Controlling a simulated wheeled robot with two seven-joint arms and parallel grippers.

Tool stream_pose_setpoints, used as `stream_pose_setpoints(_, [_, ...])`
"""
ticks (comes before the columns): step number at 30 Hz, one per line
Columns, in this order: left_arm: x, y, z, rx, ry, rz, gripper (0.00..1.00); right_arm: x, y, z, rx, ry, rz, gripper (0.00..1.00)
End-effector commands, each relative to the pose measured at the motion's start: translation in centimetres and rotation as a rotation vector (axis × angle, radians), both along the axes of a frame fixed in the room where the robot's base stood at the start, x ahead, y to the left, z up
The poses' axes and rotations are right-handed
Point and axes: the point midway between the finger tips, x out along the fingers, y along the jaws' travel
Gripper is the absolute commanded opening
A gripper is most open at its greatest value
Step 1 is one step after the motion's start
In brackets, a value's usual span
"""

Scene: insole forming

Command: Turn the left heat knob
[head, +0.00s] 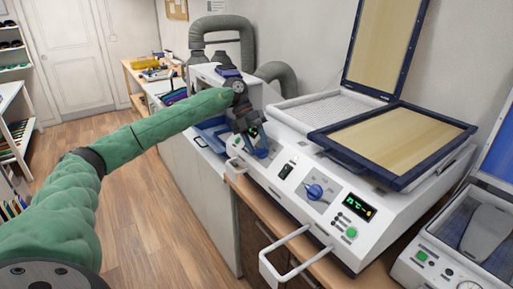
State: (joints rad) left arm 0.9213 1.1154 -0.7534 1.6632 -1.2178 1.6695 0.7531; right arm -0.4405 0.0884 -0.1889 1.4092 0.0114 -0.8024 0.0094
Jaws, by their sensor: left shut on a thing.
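The white heating machine (300,205) stands on the wooden counter at the right. My left arm reaches across from the left, and my left gripper (256,145) is at the left end of its front panel. The gripper is shut on the left heat knob, which it mostly covers. Some blue shows at the fingers, but I cannot tell which way the knob points. A second blue knob (315,191) sits uncovered further right on the panel. My right gripper is not in view.
A lit display (360,206) and a green button (351,232) are right of the second knob. A white handle (285,262) juts out in front. The blue-framed lid (395,140) lies above the panel. Grey hoses (222,30) rise behind my gripper.

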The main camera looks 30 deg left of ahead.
Motion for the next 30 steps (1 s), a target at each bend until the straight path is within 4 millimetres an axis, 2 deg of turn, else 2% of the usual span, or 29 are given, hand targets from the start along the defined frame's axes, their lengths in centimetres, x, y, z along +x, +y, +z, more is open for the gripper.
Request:
stream_pose_setpoints(9, [-0.02,-0.1,-0.07,0.05,-0.018,-0.061,0.19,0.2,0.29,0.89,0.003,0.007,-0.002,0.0])
stream_pose_setpoints(22, [-0.05,-0.15,-0.11,0.054,-0.019,-0.066,0.19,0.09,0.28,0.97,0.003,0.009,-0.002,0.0])
stream_pose_setpoints(23, [-0.05,-0.15,-0.12,0.053,-0.019,-0.066,0.48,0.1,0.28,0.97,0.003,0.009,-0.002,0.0])
stream_pose_setpoints(25, [-0.04,-0.15,-0.11,0.053,-0.019,-0.066,0.61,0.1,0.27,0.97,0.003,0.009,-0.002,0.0])
stream_pose_setpoints(30, [-0.02,-0.14,-0.05,0.053,-0.02,-0.065,0.64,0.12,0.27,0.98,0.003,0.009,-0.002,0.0])
